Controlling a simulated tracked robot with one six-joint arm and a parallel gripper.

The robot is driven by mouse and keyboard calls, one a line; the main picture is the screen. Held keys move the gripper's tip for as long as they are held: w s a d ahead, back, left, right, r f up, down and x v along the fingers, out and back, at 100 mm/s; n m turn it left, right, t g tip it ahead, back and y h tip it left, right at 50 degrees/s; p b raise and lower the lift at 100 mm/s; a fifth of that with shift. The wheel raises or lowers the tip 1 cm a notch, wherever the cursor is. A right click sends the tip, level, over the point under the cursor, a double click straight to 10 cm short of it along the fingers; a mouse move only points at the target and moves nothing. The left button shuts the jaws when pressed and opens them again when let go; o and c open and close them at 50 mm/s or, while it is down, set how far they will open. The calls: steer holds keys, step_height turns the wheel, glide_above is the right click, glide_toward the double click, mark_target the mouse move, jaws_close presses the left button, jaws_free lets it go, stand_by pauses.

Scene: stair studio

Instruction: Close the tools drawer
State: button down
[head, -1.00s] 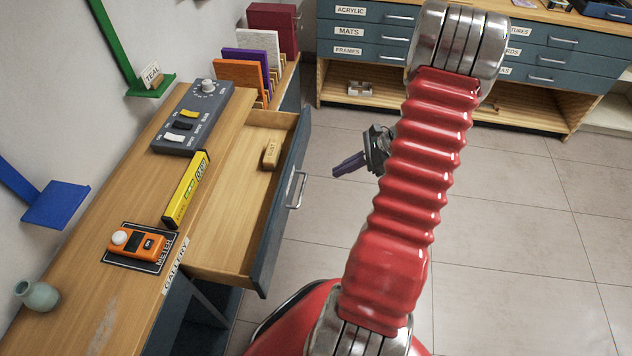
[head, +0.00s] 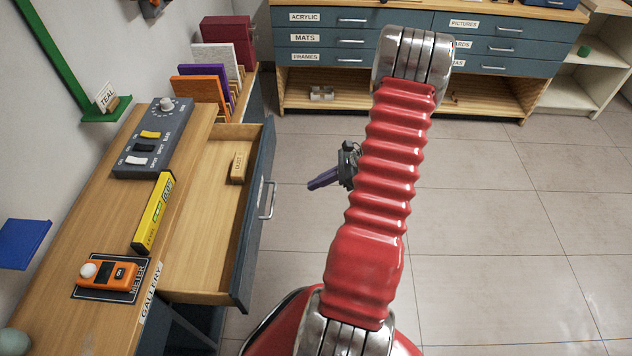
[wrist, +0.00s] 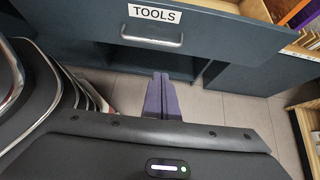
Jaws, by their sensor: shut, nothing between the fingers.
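The tools drawer (head: 215,228) stands pulled out from the wooden bench at the left in the head view, its dark blue front facing right. A small wooden block (head: 239,167) lies inside it. The wrist view shows the drawer front (wrist: 215,36) with its "TOOLS" label (wrist: 155,14) and metal handle (wrist: 152,38). My gripper (head: 324,179) is shut and empty, to the right of the drawer front and apart from it. Its purple fingers (wrist: 162,95) point toward the drawer front, below the handle in the wrist view.
On the bench lie a yellow level (head: 153,212), an orange meter (head: 108,274) and a grey switch box (head: 150,140). Coloured panels (head: 205,95) stand in a rack behind. A blue drawer cabinet (head: 330,45) stands at the back. The tiled floor (head: 490,220) at the right is clear.

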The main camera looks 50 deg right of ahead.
steer(key=w+a+f, duration=0.4)
steer(key=w+a, duration=0.2)
steer(key=w, duration=0.1)
steer(key=shift+w, duration=0.35)
stand_by(0.4)
